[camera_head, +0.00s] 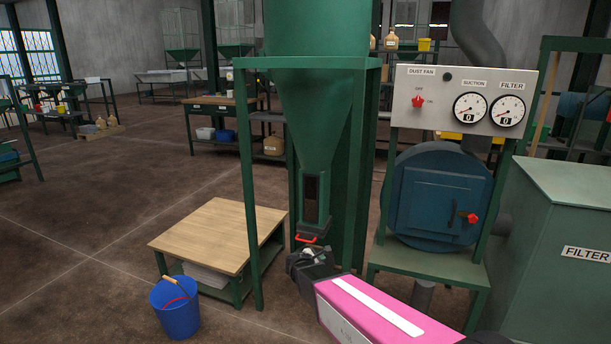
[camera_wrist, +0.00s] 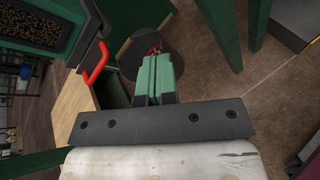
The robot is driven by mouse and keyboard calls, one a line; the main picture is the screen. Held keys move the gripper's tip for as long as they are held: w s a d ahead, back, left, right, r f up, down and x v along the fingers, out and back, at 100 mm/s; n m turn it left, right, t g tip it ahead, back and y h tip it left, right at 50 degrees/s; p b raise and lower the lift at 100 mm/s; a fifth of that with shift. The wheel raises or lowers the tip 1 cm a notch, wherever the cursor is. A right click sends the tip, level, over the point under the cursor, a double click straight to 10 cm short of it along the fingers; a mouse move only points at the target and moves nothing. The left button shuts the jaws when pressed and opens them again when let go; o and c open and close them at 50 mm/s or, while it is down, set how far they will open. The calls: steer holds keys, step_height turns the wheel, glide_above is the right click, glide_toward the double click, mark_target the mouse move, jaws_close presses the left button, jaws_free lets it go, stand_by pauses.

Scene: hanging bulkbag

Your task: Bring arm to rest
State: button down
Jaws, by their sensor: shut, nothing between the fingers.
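My gripper (camera_head: 308,254) is at the end of my pink arm, just below the outlet of the green hopper (camera_head: 318,100). In the wrist view its green fingers (camera_wrist: 154,72) are together with nothing between them. The red handle (camera_head: 307,239) of the hopper outlet is close above the gripper in the head view. In the wrist view the handle (camera_wrist: 97,62) is left of the fingers, with a visible gap. The outlet's dark window (camera_wrist: 35,22) is at the upper left there.
A low wooden-topped table (camera_head: 215,235) stands left of the hopper frame. A blue bucket (camera_head: 175,307) is on the floor in front of it. The dust fan panel (camera_head: 460,100) with a blue round door (camera_head: 440,200) and a filter box (camera_head: 560,250) stand right. Floor at left is open.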

steer(key=s+d+r+m+g+y, duration=0.2)
steer(key=s+d+m+g+y, duration=0.2)
steer(key=s+d+m, duration=0.3)
steer(key=s+d+r+m+g+y, duration=0.3)
steer(key=s+d+m+g, duration=0.3)
steer(key=s+m, duration=0.8)
steer(key=shift+s+d+m+y, duration=0.3)
steer(key=shift+d+m+y, duration=0.15)
steer(key=shift+m, duration=0.35)
